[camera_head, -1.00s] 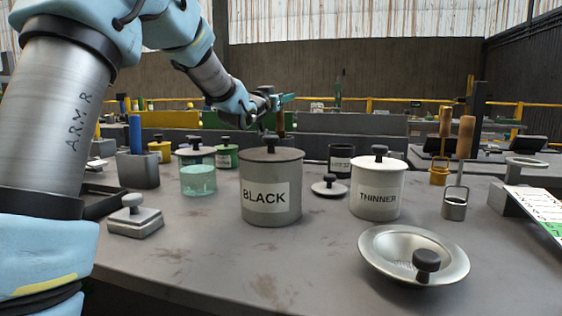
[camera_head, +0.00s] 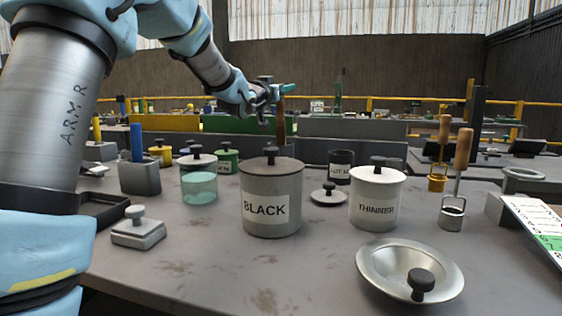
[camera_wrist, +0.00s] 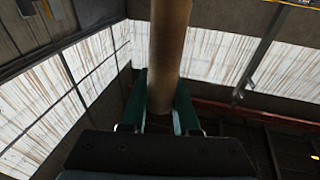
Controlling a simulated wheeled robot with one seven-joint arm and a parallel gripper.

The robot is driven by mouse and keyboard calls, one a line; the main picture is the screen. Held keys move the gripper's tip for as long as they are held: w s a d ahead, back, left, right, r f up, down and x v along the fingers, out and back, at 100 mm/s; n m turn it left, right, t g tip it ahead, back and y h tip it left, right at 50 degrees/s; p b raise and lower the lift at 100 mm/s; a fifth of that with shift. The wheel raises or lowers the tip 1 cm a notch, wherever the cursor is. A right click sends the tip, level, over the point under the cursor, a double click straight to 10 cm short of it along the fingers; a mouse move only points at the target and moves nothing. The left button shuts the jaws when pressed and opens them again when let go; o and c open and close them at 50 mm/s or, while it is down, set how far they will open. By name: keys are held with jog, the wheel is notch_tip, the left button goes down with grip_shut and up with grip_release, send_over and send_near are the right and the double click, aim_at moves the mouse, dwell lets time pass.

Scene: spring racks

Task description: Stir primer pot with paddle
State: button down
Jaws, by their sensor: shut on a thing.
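My gripper (camera_head: 280,90) is shut on the paddle's brown wooden handle (camera_head: 281,122), beyond the BLACK pot. In the wrist view the handle (camera_wrist: 168,45) stands between the green fingers (camera_wrist: 160,112). The paddle hangs roughly upright; its lower end is hidden behind the BLACK pot's lid. I cannot tell whether it is inside a pot. No pot label reading primer is legible. A dark open-looking pot (camera_head: 341,170) with a partly readable label stands behind a loose lid (camera_head: 328,195). A green pot (camera_head: 227,164) stands left of the paddle.
The lidded BLACK pot (camera_head: 272,215) and THINNER pot (camera_head: 376,208) stand in front. The front middle of the bench (camera_head: 230,275) is clear.

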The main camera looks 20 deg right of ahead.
jog(key=shift+r+p, duration=1.15)
jog(key=shift+r, duration=0.8)
notch_tip(320, 180, up, 6)
jog(key=p, duration=0.4)
